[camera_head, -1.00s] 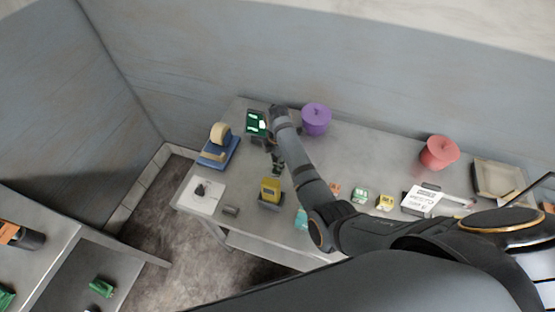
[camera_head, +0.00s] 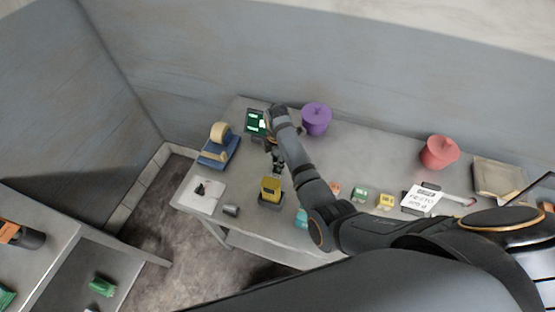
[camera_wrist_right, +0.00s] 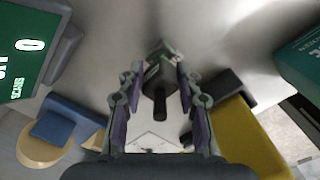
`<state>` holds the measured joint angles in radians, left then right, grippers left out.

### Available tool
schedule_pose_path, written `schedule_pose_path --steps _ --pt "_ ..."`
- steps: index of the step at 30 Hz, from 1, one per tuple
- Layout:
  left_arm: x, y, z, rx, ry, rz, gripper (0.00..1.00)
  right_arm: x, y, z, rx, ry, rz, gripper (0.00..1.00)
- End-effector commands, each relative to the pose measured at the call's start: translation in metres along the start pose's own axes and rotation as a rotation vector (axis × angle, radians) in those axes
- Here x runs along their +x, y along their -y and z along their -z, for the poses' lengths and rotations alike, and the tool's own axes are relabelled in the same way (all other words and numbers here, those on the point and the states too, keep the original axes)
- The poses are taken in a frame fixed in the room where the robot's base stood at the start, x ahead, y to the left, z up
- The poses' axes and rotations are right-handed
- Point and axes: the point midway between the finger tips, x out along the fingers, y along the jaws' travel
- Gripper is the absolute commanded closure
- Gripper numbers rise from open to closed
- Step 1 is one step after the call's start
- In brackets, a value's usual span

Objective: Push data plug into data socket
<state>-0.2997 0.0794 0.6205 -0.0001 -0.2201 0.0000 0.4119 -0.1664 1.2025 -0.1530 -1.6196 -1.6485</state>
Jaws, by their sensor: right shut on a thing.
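My right gripper (camera_head: 277,160) hangs over the back left part of the grey table. In the right wrist view its two fingers (camera_wrist_right: 158,82) are shut on a small dark grey-green block with a black round stub, which I take to be the data plug (camera_wrist_right: 158,72). The arm and fingers mostly hide it in the head view. A white plate (camera_head: 211,205) with a small black piece (camera_head: 201,189) lies at the table's left front corner, apart from the gripper. I cannot tell for certain which thing is the data socket. My left gripper is not in view.
A green-screened terminal (camera_head: 255,122) and a blue tape dispenser (camera_head: 220,155) stand left of the gripper. A yellow block (camera_head: 271,188) in a dark holder and a grey cylinder (camera_head: 231,211) are in front. A purple pot (camera_head: 316,119) stands behind to the right.

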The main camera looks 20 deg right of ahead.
Motion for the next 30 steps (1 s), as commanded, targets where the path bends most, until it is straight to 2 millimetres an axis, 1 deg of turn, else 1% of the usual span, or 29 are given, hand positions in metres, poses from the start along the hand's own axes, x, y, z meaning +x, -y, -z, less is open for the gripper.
schedule_pose_path --steps 30 --pt "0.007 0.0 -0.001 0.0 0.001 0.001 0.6 0.022 0.0 0.0 0.0 0.0 0.0 1.0"
